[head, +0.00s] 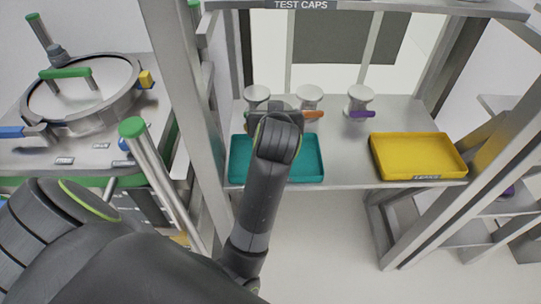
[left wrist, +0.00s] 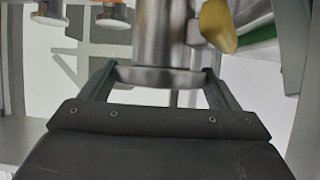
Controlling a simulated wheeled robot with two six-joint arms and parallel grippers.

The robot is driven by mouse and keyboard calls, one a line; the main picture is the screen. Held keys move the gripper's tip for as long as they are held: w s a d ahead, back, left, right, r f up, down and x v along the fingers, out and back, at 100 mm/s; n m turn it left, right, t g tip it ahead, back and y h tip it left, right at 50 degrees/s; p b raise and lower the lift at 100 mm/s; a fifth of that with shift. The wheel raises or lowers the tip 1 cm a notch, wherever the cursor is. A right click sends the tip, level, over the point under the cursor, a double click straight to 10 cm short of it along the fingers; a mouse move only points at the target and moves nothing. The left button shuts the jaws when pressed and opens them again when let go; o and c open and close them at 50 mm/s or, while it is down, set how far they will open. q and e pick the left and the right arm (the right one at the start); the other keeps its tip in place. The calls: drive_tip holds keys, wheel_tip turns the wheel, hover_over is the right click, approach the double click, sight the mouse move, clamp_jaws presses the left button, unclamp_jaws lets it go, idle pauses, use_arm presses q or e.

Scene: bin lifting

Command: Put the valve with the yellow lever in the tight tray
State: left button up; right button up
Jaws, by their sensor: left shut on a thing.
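The valve with the yellow lever (left wrist: 218,27) fills the upper middle of the left wrist view, a grey metal body with a round flange. My left gripper (left wrist: 160,80) is shut on it near the flange. In the head view my left wrist (head: 275,135) covers most of the gripper. The pale round top (head: 257,94) behind it appears to be this valve; its lever is hidden, and I cannot tell whether its base touches the shelf. A teal tray (head: 236,165) lies below my wrist, partly covered; no label shows on it. My right gripper is not in view.
Valves with an orange lever (head: 309,97) and a purple lever (head: 359,100) stand to the right on the shelf. A yellow tray (head: 418,155) labelled LEAKS is at the right. Metal posts frame the shelf; a machine with a round lid (head: 85,88) is at the left.

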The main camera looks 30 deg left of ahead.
use_arm(q)
drive_tip(key=a+n+g+y, duration=0.2)
drive_tip(key=n, duration=0.1)
drive_tip(key=a+f+n+g+y+b, duration=0.1)
drive_tip(key=a+n+g+y, duration=0.1)
drive_tip(key=a, duration=0.1)
drive_tip(key=shift+w+a+f+n, duration=0.1)
drive_tip(key=shift+w+a+n, duration=0.05)
drive_tip(key=shift+a+n, duration=0.2)
wheel_tip(320, 180, down, 10)
drive_tip(key=n+g, duration=0.1)
drive_tip(key=shift+a+y+p, duration=0.3)
drive_tip(key=shift+a+y, duration=0.05)
drive_tip(key=shift+y, duration=0.05)
drive_tip(key=o, duration=1.5)
drive_tip(key=shift+s, duration=0.2)
drive_tip(key=shift+o, duration=0.3)
